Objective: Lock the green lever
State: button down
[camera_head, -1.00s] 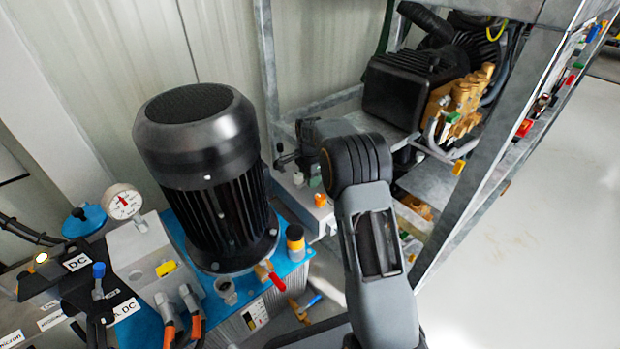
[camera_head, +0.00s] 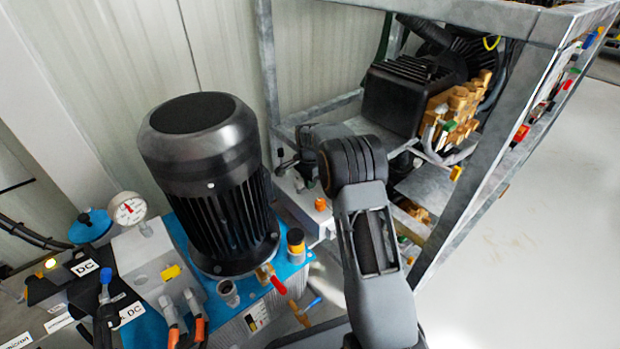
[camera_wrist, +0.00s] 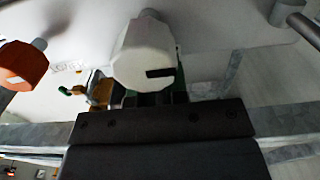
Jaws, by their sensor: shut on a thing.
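In the wrist view my gripper (camera_wrist: 153,98) shows as dark fingers beyond a wide black plate. It is shut, and green parts of the lever (camera_wrist: 180,86) show at the fingers. A pale many-sided knob (camera_wrist: 145,58) with a dark slot hangs in front and hides most of the lever and the grip. How far the lever is turned cannot be told. In the head view my arm's thick grey links cover the gripper and the lever.
An orange knob (camera_wrist: 22,66) hangs left of the pale knob, and a grey rod (camera_wrist: 304,28) is at upper right. A big black motor (camera_head: 210,185) stands left of my arm. A metal rack (camera_head: 480,150) with a black pump stands at right, with bare floor beyond.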

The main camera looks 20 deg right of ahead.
jog(key=n+p, duration=0.2)
jog(key=w+n+p, duration=0.1)
jog(key=shift+a+r+p, duration=0.25)
jog(key=shift+a+p, duration=0.05)
jog(key=shift+p, duration=0.05)
jog(key=shift+w+a+f+n+p, duration=0.1)
jog(key=shift+w+a+n+p, duration=0.15)
jog(key=shift+n+p, duration=0.5)
jog(key=shift+w+a+f+n+p, duration=0.1)
jog(key=shift+w+a+n+p, duration=0.25)
jog(key=shift+n, duration=0.7)
jog(key=shift+d, duration=0.1)
jog(key=c, duration=1.1)
grip_release()
notch_tip(320, 180, up, 14)
jog(key=p, duration=0.4)
jog(key=shift+f+p, duration=0.1)
jog(key=shift+p, duration=0.25)
